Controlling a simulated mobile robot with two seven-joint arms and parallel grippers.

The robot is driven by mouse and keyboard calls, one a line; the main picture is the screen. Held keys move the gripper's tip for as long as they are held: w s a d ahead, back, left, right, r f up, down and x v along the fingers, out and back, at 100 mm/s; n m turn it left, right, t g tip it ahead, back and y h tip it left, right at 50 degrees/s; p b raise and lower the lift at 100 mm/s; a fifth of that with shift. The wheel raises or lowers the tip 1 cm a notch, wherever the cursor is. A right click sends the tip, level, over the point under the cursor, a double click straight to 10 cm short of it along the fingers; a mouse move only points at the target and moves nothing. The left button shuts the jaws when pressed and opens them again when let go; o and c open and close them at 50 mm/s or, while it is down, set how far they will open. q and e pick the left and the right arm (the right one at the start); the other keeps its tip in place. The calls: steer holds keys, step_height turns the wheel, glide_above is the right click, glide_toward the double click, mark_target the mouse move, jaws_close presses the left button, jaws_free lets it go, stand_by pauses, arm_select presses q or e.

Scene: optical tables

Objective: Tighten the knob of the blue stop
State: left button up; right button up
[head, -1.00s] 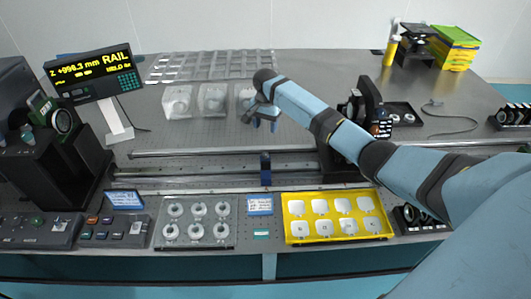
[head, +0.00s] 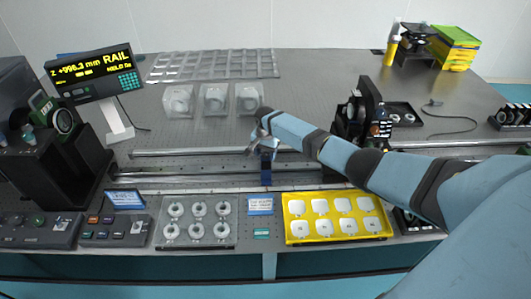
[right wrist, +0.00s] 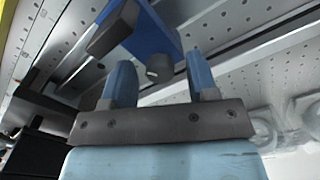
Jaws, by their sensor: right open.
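The blue stop (head: 266,177) stands on the rail (head: 215,180) in the middle of the table. In the right wrist view the blue stop (right wrist: 150,38) shows close up with a small dark round knob (right wrist: 159,67) on its near side. My right gripper (head: 264,147) is just behind and above the stop in the head view. In the right wrist view my right gripper (right wrist: 161,76) is open, with one blue finger on each side of the knob and visible gaps to it. My left gripper is not in view.
A display (head: 97,75) stands at the left. A tray of white rings (head: 233,232) and a yellow tray (head: 288,232) lie along the front edge. A dark optical mount (head: 365,110) is right of the gripper. Clear boxes (head: 214,99) stand behind it.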

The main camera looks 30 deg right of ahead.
steer(key=c, duration=0.9)
steer(key=shift+c, duration=0.2)
